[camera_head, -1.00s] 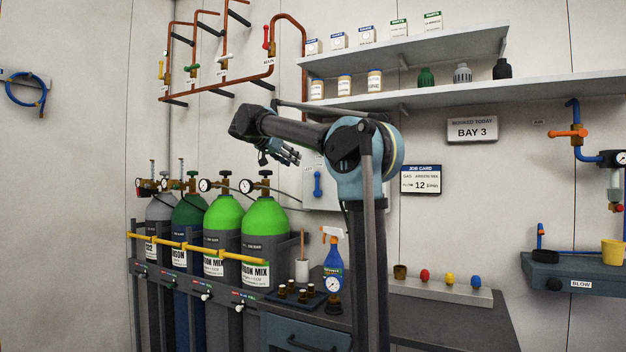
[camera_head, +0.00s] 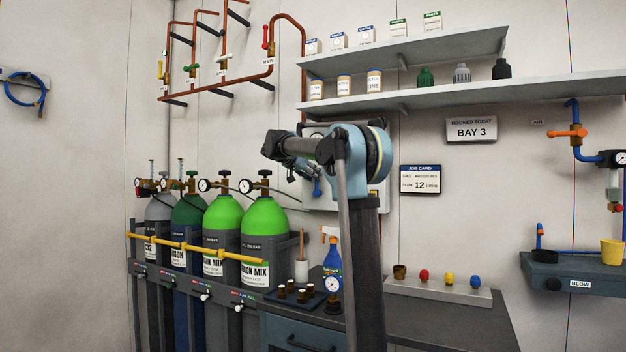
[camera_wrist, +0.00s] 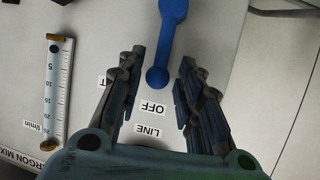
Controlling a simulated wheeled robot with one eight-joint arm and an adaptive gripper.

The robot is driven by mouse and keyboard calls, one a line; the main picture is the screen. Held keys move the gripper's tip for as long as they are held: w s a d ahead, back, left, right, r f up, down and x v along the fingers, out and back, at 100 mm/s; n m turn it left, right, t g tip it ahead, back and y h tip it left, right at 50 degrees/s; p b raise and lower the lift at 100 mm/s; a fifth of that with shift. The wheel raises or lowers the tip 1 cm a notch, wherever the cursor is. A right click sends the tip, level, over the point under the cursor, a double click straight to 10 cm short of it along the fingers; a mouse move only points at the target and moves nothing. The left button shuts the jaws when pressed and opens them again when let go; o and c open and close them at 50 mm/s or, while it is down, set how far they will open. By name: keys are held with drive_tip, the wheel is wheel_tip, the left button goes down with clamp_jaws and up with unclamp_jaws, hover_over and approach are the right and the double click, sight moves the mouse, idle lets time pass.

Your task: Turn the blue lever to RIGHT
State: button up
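The blue lever (camera_wrist: 165,50) is on a pale panel (camera_wrist: 225,35), which carries labels reading OFF and LINE. In the wrist view my gripper (camera_wrist: 160,70) is open, with one finger on each side of the lever's lower rounded end. No clear contact shows. The lever lies nearly upright in that picture. In the head view only a small part of the blue lever (camera_head: 317,188) shows below my arm, and the gripper there is mostly hidden by my arm.
A flow gauge scale (camera_wrist: 58,90) is on the panel beside the fingers. In the head view, green gas cylinders (camera_head: 264,228) stand left of the panel, with a spray bottle (camera_head: 332,258) on the bench below. A shelf (camera_head: 430,95) is above my arm.

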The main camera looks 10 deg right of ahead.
drive_tip(key=shift+w+d+f, duration=0.1)
drive_tip(key=shift+w+d, duration=0.1)
drive_tip(key=shift+d, duration=0.05)
clamp_jaws()
drive_tip(key=shift+s+d, duration=0.15)
idle(0.6)
drive_tip(key=shift+s+d+f+m+t+y, duration=0.35)
drive_tip(key=shift+s+d+m+t+y, duration=0.15)
drive_tip(key=shift+d+m+y, duration=0.35)
drive_tip(key=shift+s+d+f+m+t+y, duration=0.4)
drive_tip(key=shift+s+d+m, duration=0.25)
drive_tip(key=shift+m, duration=0.45)
drive_tip(key=shift+s+d+f+m+t+y, duration=0.3)
drive_tip(key=shift+s+d+m+t+y, duration=0.2)
drive_tip(key=shift+d+m+y, duration=0.35)
